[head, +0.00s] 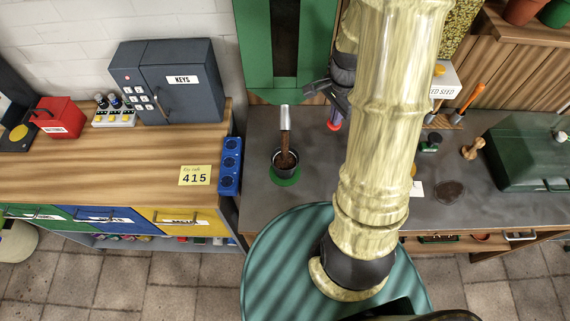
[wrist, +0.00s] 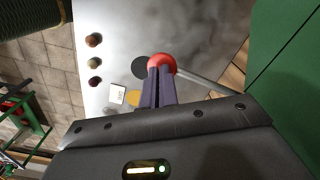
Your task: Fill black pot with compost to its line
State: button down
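The black pot (head: 275,157) stands upright on a green disc (head: 285,179) on the grey bench. A silver spout (head: 285,118) below the tall green hopper (head: 251,45) points down at it. Brown compost (head: 285,153) runs from the spout into the pot; the fill line and level are too small to tell. My gripper (head: 334,112) is right of the spout, partly hidden by my arm. In the wrist view its fingers (wrist: 160,72) are together, with tips against or just before a red ball knob (wrist: 162,60) on a metal rod (wrist: 205,86). The knob shows in the head view (head: 334,126).
A blue socketed block (head: 229,166) and a wooden cabinet with a dark key box (head: 182,80) stand left. Right on the bench are a dark green case (head: 530,150), a wooden stamp (head: 472,149) and a dark round patch (head: 450,192).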

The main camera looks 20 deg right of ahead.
jog(key=shift+s, duration=0.1)
jog(key=shift+r+p, duration=2.65)
jog(key=shift+r, duration=0.35)
notch_tip(320, 180, up, 6)
jog(key=p, duration=0.5)
jog(key=shift+a, duration=0.1)
jog(key=s+a+f+n+t+b, duration=0.1)
jog(key=s+a+f+n+b, duration=0.1)
jog(key=n, duration=0.5)
jog(key=s+a+f+n+t+b, duration=0.1)
jog(key=s+a+f+n+b, duration=0.1)
jog(key=s+a+n+b, duration=0.2)
jog(key=a+n+b, duration=0.3)
jog(key=a+n, duration=0.1)
jog(key=a, duration=0.1)
jog(key=shift+a+t, duration=0.3)
